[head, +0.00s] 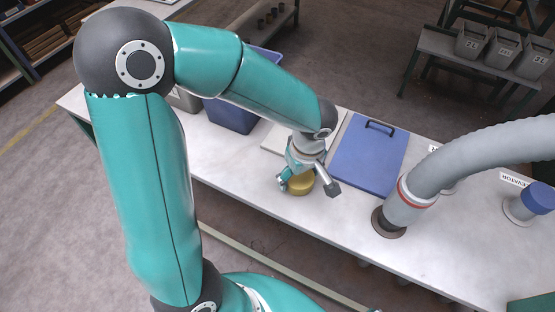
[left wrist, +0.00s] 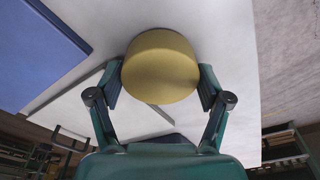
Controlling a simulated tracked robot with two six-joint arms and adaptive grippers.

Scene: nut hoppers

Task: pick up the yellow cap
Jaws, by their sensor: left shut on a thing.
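The yellow cap (head: 299,187) is a short round disc at the white table, near its front edge. My left gripper (head: 308,186) is over it from above, with one finger on each side. In the left wrist view the yellow cap (left wrist: 160,66) fills the space between the two fingertips of the left gripper (left wrist: 160,84), which is shut on it. I cannot tell whether the cap touches the table. My right gripper is not in view.
The white table (head: 270,213) also holds a blue lidded box or panel with a handle (head: 368,155), a blue bin (head: 230,115) and a grey hose (head: 480,155) on a round base. A capped blue fitting (head: 538,197) stands at the right. Grey bins (head: 503,48) stand on a far bench.

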